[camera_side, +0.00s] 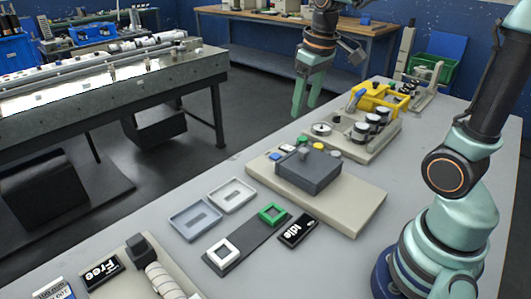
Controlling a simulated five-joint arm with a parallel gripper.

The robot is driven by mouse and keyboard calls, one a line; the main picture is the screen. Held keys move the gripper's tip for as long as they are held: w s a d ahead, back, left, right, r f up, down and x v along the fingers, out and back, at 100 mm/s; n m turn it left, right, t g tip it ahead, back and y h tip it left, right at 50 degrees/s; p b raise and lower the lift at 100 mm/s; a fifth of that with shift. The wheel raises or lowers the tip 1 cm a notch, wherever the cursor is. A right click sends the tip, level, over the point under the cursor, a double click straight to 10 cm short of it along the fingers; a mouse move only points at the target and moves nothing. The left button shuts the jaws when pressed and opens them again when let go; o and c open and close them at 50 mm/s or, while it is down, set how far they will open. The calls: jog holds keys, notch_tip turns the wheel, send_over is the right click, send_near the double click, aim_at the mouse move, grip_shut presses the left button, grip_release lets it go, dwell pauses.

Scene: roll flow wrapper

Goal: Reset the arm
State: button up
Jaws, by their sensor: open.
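My gripper (306,98) hangs at the top middle of the side view, with its teal fingers pointing down. It is open and I see nothing between the fingers. It is above and apart from the far half of the grey table (345,262). My arm reaches in from the top right, and its base stands at the right edge of the table. Part of the arm is cut off by the top of the picture.
A dark grey box on a beige plate (355,213) sits mid-table. Behind it stand black-and-white cylinders (361,132) and a yellow fixture (384,97). Two shallow trays (190,222), a green square frame (272,214), a white frame (222,251) and an "Idle" sign (298,231) lie nearer.

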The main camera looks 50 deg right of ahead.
jog(key=s+a+t, duration=0.3)
jog(key=s+a, duration=0.3)
jog(key=s, duration=0.1)
jog(key=shift+a, duration=0.4)
